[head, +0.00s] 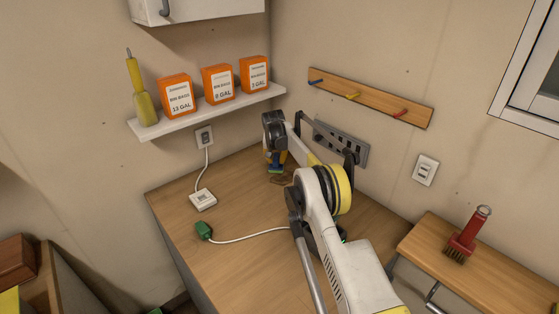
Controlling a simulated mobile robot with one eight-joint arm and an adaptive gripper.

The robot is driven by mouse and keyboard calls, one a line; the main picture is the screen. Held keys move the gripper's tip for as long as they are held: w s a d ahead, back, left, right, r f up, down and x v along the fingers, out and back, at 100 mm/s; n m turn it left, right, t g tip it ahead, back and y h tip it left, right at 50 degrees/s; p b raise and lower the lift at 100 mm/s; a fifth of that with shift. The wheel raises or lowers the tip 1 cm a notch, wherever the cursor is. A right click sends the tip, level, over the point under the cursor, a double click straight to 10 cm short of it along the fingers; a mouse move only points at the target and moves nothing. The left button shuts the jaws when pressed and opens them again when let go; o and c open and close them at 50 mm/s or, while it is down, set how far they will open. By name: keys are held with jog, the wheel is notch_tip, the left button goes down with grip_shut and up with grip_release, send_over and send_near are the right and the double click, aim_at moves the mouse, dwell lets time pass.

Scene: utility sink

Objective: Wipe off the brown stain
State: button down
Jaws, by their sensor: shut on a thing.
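My gripper (274,158) is at the back of the wooden worktop (235,245), near the corner of the walls, pointing down. It is shut on a small sponge-like thing (276,169) with blue, yellow and green showing, which appears at or just above the worktop. The thing is small in view and partly covered by the fingers, so I cannot tell its exact shape or whether it touches the wood. A brown stain (285,179) shows as a darker patch on the worktop beside and just in front of it. My arm hides part of the worktop to the right.
A white box (203,200) with a cord and a green plug (204,230) on a white cable lie on the left of the worktop. A grey slotted rack (341,143) is on the back wall.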

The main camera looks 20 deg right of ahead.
jog(key=shift+s+a, duration=0.35)
jog(key=shift+a, duration=0.55)
jog(key=shift+s+d+b, duration=0.35)
jog(key=shift+s+d, duration=0.35)
jog(key=shift+s, duration=1.05)
jog(key=shift+s+d+b, duration=0.35)
jog(key=shift+s+d, duration=0.4)
jog(key=shift+s, duration=1.05)
jog(key=shift+s+d+b, duration=0.35)
jog(key=shift+s+d, duration=0.35)
jog(key=shift+s, duration=1.05)
jog(key=shift+s+a+b, duration=0.2)
jog(key=shift+s+a, duration=0.1)
jog(key=shift+a, duration=0.5)
jog(key=shift+s+a+b, duration=0.15)
jog(key=shift+s+a, duration=0.15)
jog(key=shift+a, duration=0.45)
jog(key=shift+w+a, duration=0.7)
jog(key=shift+w, duration=1.05)
jog(key=shift+w+a, duration=0.7)
jog(key=shift+w, duration=1.05)
jog(key=shift+w+a, duration=0.7)
jog(key=shift+w, duration=1.05)
notch_tip(320, 180, up, 6)
jog(key=p, duration=0.3)
